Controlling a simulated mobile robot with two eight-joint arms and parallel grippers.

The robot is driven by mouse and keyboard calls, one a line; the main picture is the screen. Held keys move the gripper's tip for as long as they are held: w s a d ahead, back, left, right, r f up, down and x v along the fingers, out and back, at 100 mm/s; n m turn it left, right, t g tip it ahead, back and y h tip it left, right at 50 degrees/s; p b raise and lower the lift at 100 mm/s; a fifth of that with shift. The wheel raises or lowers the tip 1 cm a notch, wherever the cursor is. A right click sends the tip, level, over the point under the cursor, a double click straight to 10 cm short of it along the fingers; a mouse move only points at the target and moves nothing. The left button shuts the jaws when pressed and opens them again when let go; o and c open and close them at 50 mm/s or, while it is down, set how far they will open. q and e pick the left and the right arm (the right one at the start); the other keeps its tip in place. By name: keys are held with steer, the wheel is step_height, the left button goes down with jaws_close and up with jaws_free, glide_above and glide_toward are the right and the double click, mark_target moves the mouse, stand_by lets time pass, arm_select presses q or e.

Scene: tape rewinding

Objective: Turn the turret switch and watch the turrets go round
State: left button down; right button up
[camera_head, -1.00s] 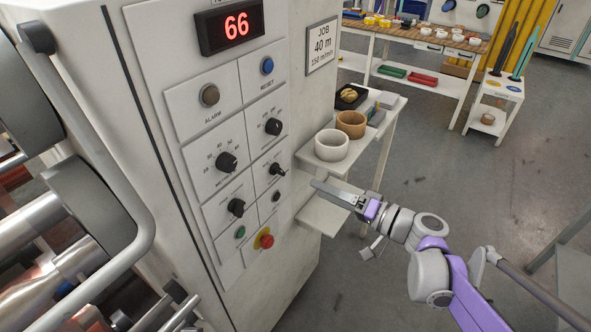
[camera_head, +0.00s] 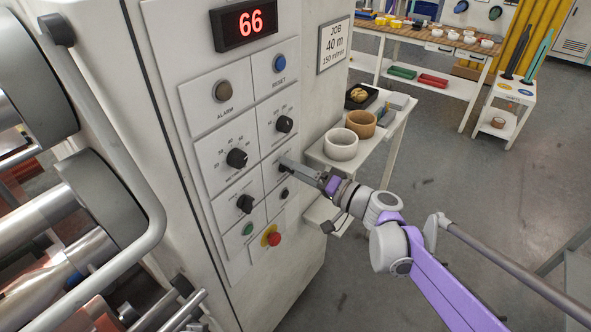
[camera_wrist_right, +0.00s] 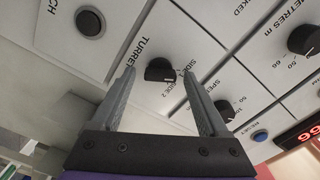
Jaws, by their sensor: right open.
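The turret switch (camera_wrist_right: 160,70) is a small black rotary knob on the machine's panel, with TURRET and SIDE lettering beside it in the right wrist view. My right gripper (camera_head: 286,164) reaches the panel from the right in the head view and covers most of this knob there. In the wrist view its two grey fingers (camera_wrist_right: 160,76) are apart, one on each side of the knob, with gaps showing between. Whether the tips touch the panel is unclear. Large grey discs with metal rollers (camera_head: 97,200) stand at the left; I cannot tell whether these are the turrets. My left gripper is not in view.
Other knobs (camera_head: 237,158), a red emergency button (camera_head: 274,239) and a blue RESET button (camera_head: 279,63) surround the switch. A red display (camera_head: 244,24) reads 66. A small shelf with two bowls (camera_head: 341,145) stands right of the panel. Open floor lies at the right.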

jaws_close()
stand_by(0.3)
